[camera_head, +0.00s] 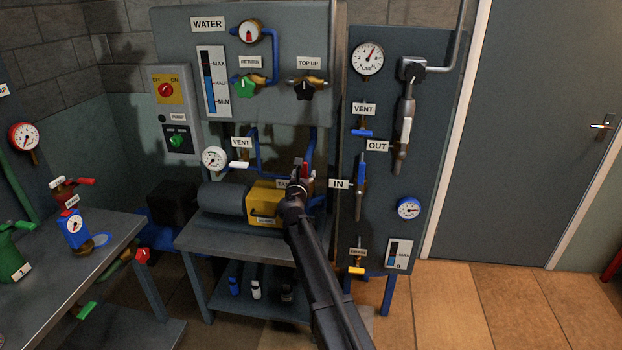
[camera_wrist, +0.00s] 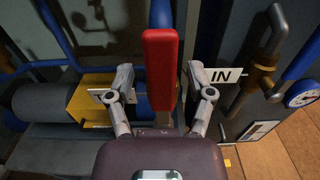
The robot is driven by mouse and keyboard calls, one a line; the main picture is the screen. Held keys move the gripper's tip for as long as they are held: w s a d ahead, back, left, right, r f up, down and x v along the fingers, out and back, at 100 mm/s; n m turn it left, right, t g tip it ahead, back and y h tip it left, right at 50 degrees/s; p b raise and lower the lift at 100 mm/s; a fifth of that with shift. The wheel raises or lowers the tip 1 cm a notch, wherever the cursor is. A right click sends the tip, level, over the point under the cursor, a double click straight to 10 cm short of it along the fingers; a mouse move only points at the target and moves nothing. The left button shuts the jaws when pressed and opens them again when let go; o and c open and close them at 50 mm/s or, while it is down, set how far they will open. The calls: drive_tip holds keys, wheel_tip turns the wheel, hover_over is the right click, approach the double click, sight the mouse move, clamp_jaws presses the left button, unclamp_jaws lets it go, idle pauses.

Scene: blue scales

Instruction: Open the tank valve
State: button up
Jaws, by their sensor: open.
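A long red lever handle (camera_wrist: 161,70) stands upright in the middle of the wrist view, and a small part of it shows in the head view (camera_head: 305,171). A label beginning "TA" (camera_head: 284,184) sits beside it, its rest hidden by my gripper. My gripper (camera_wrist: 160,80) is open, with one finger on each side of the red handle. Gaps show between the handle and both fingers, so neither seems to touch it. In the head view my gripper (camera_head: 299,178) is in front of the pump's right end. The valve body is hidden.
A yellow and grey pump (camera_head: 225,197) is at left. A blue IN lever (camera_head: 360,182) and its label (camera_wrist: 221,75) are close on the right. Blue pipes (camera_head: 309,140) run behind my gripper. A workbench (camera_head: 85,265) stands at left; the floor at right is clear.

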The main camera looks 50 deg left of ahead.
drive_tip(key=v, duration=1.2)
drive_tip(key=shift+w+d, duration=0.1)
idle(0.7)
